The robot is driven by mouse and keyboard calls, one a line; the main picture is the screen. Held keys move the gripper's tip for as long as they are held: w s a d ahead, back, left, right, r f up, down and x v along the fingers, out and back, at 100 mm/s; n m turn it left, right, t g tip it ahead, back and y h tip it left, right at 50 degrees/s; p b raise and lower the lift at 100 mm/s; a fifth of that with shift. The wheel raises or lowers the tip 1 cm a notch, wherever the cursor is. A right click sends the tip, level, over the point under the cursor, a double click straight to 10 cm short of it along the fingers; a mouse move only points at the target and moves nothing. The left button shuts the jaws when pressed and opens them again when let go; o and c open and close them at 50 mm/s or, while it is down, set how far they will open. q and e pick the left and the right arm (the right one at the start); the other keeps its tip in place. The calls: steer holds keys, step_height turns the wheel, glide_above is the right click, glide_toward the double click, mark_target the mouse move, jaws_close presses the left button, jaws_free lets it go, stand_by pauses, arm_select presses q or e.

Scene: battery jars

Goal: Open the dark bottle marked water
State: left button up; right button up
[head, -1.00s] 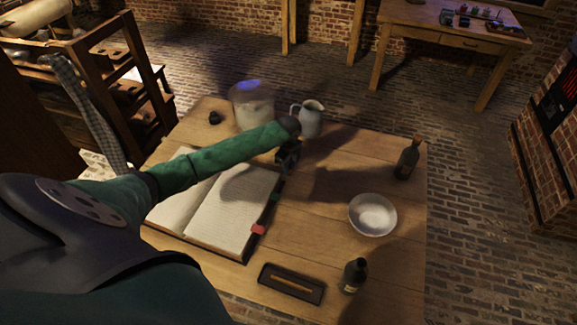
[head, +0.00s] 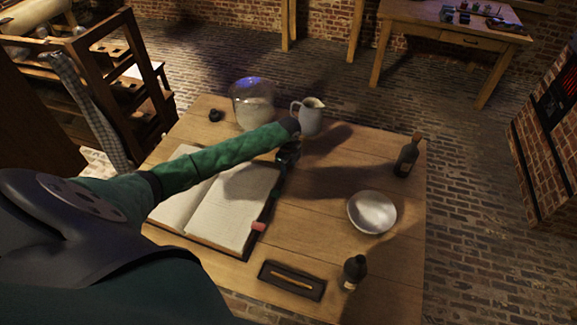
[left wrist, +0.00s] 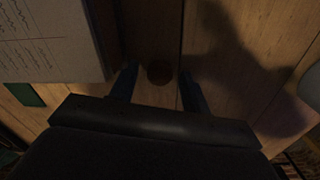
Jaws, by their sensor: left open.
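A dark bottle (head: 407,159) with a brownish top stands upright near the table's right edge. A second dark bottle (head: 354,273), with a pale label, stands upright near the front edge. I cannot read which is marked water. My left gripper (head: 288,154) is over the middle of the table beside the open book, well away from both bottles. In the left wrist view its two fingers (left wrist: 157,88) are apart. A dark brown round thing (left wrist: 160,72) shows between them; I cannot tell what it is or whether it is touched. My right gripper is out of view.
The open book (head: 235,205) lies left of the gripper. A glass jar (head: 253,108) and a white jug (head: 312,118) stand behind. A white bowl (head: 372,212) sits between the bottles. A pen tray (head: 291,281) lies in front. A small black thing (head: 215,115) is at back left.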

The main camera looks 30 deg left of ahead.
mark_target(288, 167)
arm_select(q)
steer(key=shift+r, duration=0.2)
step_height(288, 167, up, 6)
steer(key=shift+f+b, duration=0.25)
steer(key=shift+b, duration=0.9)
step_height(288, 167, up, 6)
steer(key=b, duration=0.1)
steer(key=shift+r, duration=0.15)
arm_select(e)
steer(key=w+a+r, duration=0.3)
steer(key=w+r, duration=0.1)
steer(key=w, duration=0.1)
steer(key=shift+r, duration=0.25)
arm_select(q)
steer(key=shift+s, duration=0.1)
